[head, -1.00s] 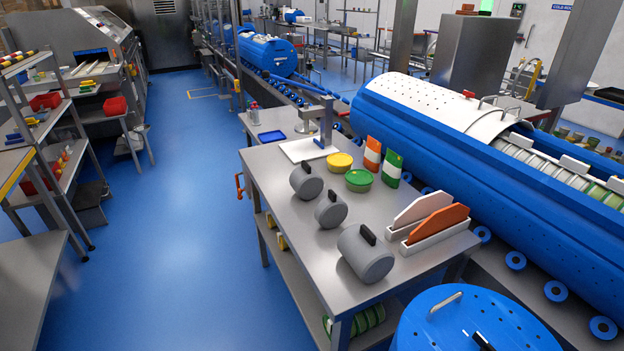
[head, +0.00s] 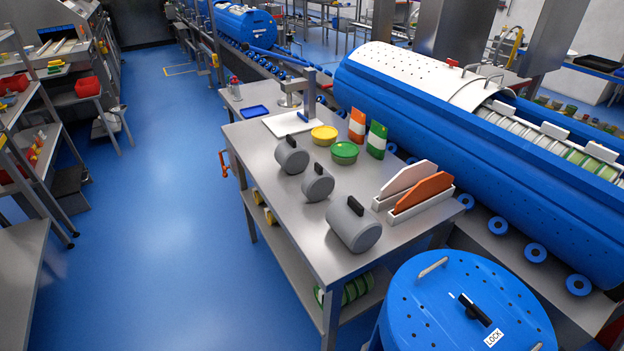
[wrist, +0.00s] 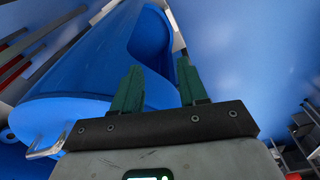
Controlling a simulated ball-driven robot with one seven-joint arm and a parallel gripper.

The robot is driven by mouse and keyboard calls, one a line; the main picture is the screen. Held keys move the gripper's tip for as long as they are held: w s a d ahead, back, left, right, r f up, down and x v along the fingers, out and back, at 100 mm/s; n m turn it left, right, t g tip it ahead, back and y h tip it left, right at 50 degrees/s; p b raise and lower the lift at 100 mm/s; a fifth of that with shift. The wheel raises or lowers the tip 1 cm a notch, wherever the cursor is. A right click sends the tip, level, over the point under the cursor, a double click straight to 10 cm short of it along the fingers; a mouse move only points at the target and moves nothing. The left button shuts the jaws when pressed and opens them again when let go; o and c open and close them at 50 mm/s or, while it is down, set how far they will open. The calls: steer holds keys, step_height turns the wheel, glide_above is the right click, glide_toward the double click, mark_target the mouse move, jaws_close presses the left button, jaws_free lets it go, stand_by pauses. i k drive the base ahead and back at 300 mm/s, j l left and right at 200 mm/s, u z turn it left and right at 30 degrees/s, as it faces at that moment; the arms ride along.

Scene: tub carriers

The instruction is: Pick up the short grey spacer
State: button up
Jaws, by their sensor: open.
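Three grey cylinders with black handles lie on the steel table (head: 318,252) in the head view. The middle cylinder (head: 317,184) looks smallest and is probably the short grey spacer. The back cylinder (head: 291,158) is somewhat bigger, and the front cylinder (head: 352,230) is the longest. My gripper (wrist: 158,66) shows only in the wrist view, with its two green fingers apart and nothing between them. Blue tub surfaces and blue floor lie beyond the fingers. No grey cylinder shows in the wrist view.
Yellow (head: 324,134) and green (head: 344,151) round tubs stand behind the cylinders. A white rack (head: 425,204) holding upright plates stands to their right. A lidded blue drum (head: 430,305) stands at the front right corner. Open floor (head: 165,240) lies left of the table.

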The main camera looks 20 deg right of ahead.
mark_target(318, 185)
steer(key=k+j+u, duration=0.1)
steer(key=k, duration=0.3)
steer(key=i+j+u, duration=0.5)
steer(key=i+u, duration=0.55)
steer(key=i, duration=0.2)
steer(key=i+z, duration=0.2)
steer(key=i, duration=0.25)
steer(key=i+j+z, duration=0.2)
steer(key=i, duration=0.25)
steer(key=i+j+z, duration=0.15)
steer(key=i, duration=0.3)
